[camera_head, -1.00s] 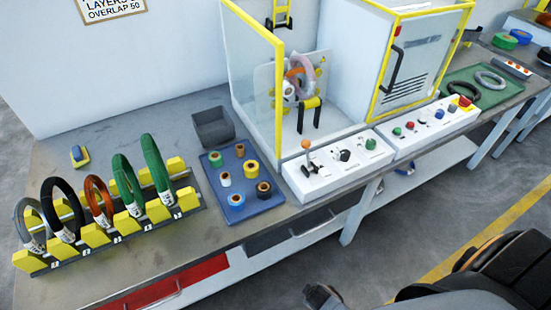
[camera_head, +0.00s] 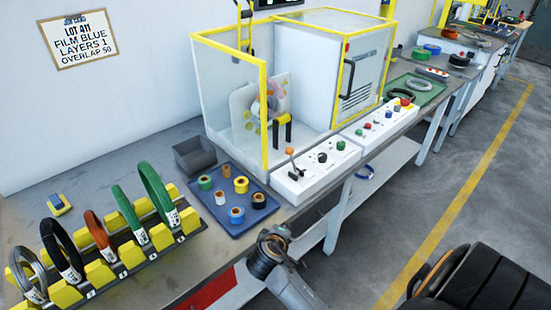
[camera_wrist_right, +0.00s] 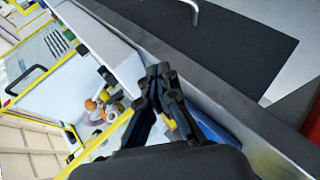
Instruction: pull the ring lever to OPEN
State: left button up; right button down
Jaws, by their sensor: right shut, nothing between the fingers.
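A lever with an orange knob (camera_head: 289,152) stands on the white control box (camera_head: 318,172) in front of the yellow-framed wrapping enclosure. Its lettering is too small to read, so I cannot confirm that it is the ring lever. My right gripper (camera_head: 275,236) is low at the table's front edge, below and slightly left of that box, apart from the lever. In the right wrist view the fingers (camera_wrist_right: 160,75) are together with nothing between them. An orange knob (camera_wrist_right: 90,105) shows beyond them to the left. My left gripper is not in view.
A blue tray (camera_head: 210,210) with several tape rolls lies left of the box, near my right gripper. A rack (camera_head: 130,262) of coils stands further left. A grey bin (camera_head: 196,153) is behind the tray. A second control box (camera_head: 378,130) stands to the right.

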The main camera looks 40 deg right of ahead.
jog(key=w+d+r, duration=0.1)
jog(key=w+r+h, duration=0.1)
jog(key=w, duration=0.1)
jog(key=w+d+r+n+h, duration=0.1)
jog(key=shift+w+d+t, duration=0.3)
jog(key=shift+d+t, duration=0.05)
jog(key=shift+t, duration=0.05)
jog(key=w+d+r+n+t+h, duration=0.1)
jog(key=w+r+n+t+h, duration=0.1)
jog(key=w+r, duration=0.6)
jog(key=shift+d+r+n+h, duration=0.25)
jog(key=shift+r+n+h, duration=0.25)
jog(key=shift+h, duration=0.1)
